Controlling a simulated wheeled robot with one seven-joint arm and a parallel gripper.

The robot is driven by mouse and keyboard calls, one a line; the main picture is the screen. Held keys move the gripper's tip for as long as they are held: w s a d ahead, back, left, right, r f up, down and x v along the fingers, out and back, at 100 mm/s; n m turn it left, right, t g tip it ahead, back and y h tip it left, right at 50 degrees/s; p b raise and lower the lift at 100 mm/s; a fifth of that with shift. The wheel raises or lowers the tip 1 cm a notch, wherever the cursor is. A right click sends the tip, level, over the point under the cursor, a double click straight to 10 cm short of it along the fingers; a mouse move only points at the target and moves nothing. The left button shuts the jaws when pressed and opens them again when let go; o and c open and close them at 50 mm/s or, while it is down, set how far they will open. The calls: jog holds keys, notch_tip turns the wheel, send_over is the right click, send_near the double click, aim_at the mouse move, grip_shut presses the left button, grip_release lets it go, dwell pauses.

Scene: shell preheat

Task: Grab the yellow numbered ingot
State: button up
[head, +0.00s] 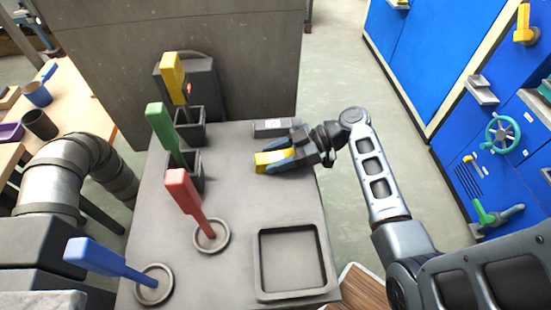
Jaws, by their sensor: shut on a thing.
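The yellow ingot (269,160) is on the right half of the grey worktable, toward its far side, in the head view. My gripper (277,161) reaches in from the right and is shut on the ingot, with a dark finger along its near side. The yellow top and left end of the ingot show; its right part is hidden between my fingers. No number can be read on it. I cannot tell whether it touches the table or is slightly raised.
A grey block (272,128) lies just behind my gripper. A square tray (292,261) sits at the table's near right. The table's middle (245,205) is clear.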

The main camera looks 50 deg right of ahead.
aim_at(275, 156)
grip_shut()
jog(key=shift+r, duration=0.1)
jog(key=shift+r, duration=0.5)
notch_tip(275, 156, up, 2)
jog(key=shift+r+b, duration=0.2)
jog(key=shift+b, duration=0.2)
jog(key=a+r+p+v, duration=0.1)
jog(key=r+p+v, duration=0.1)
jog(key=v, duration=1.1)
jog(key=shift+s+r+p, duration=0.15)
jog(key=shift+r+p, duration=0.2)
jog(key=shift+p, duration=0.25)
